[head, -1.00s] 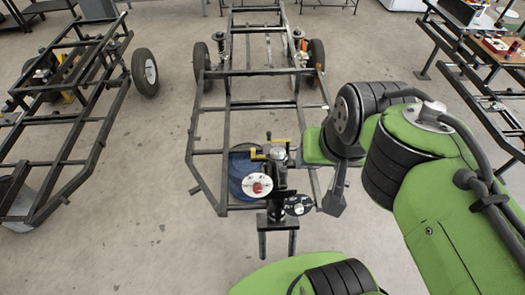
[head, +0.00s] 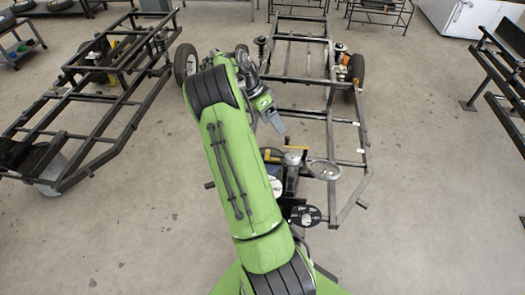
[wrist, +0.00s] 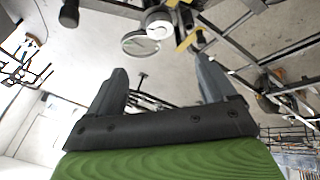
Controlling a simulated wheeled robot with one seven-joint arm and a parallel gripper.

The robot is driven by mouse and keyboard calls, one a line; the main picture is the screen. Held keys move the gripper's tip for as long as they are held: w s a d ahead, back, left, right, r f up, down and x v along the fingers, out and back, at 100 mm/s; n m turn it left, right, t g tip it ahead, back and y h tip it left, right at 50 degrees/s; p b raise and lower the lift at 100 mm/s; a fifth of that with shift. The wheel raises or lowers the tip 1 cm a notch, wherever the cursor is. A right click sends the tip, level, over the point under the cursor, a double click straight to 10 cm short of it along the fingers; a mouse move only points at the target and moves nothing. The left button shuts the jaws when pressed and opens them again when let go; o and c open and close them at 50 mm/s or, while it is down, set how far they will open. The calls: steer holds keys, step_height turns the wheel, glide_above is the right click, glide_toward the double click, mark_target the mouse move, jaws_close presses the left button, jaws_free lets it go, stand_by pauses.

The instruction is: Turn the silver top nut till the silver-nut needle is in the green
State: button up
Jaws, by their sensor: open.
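The spring fixture with the yellow handle (head: 297,149) stands in front of my arm, partly hidden by it. A silver round piece (head: 292,159), seemingly the silver top nut, sits at its top; it also shows in the wrist view (wrist: 158,20). A pale round disc (head: 324,170) sits to its right, and a black dial (head: 305,215) is lower down. Needles and any green zone are too small to read. My gripper (head: 277,124) is open and empty, apart from the fixture. In the wrist view its two fingers (wrist: 160,65) stand apart with nothing between them.
A black vehicle frame (head: 333,116) with wheels stands behind the fixture. Another frame (head: 88,95) is at left, and a dark rack (head: 508,75) is at right. The concrete floor (head: 430,190) at right is clear.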

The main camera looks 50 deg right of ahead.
glide_toward(294, 156)
steer(key=b+x, duration=0.1)
steer(key=x, duration=0.7)
steer(key=shift+d+f, duration=0.15)
steer(key=shift+f, duration=0.2)
steer(key=c, duration=1.1)
steer(key=shift+o, duration=0.2)
